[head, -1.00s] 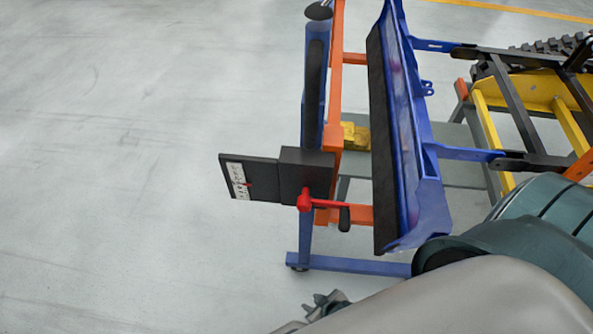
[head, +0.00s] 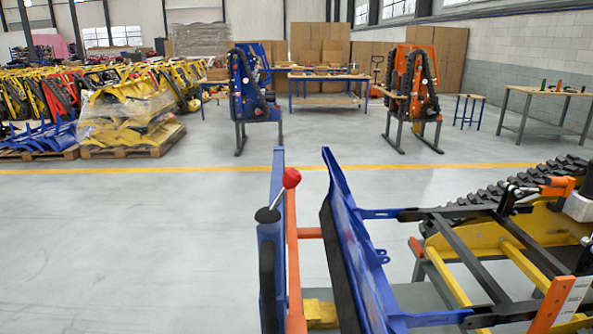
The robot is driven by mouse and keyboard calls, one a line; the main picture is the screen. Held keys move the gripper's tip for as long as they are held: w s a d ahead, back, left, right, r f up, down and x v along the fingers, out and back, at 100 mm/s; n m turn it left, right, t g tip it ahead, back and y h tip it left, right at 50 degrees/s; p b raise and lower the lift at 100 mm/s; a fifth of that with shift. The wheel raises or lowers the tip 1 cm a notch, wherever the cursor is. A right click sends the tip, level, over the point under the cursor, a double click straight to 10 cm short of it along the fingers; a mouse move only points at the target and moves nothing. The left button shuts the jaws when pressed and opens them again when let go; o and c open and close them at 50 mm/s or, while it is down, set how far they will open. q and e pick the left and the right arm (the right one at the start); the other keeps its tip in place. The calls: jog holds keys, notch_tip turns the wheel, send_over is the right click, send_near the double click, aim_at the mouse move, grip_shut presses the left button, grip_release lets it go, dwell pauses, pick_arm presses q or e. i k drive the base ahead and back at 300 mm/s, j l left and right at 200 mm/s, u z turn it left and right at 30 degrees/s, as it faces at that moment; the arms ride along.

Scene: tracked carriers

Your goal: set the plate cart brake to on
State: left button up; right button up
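The plate cart (head: 292,262) stands just in front of me, an orange and blue frame beside a tall blue plate (head: 350,245). A short grey lever with a red knob (head: 291,178) rises from the black top of the cart's blue post (head: 267,245), tilted up and to the right. I cannot tell whether this lever is the brake or which setting it is in. The lower part of the cart is cut off by the bottom edge. Neither of my grippers is in view.
A yellow and black tracked carrier (head: 500,240) is right of the plate, joined to it by blue brackets. The floor left of the cart is clear. Two upright machines, one blue (head: 254,85) and one orange (head: 412,85), and workbenches stand beyond the yellow line.

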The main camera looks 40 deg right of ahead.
aim_at(292, 177)
jog(key=k+l, duration=0.1)
jog(key=k, duration=0.45)
jog(key=k+l, duration=0.1)
jog(key=k, duration=0.45)
jog(key=z, duration=1.6)
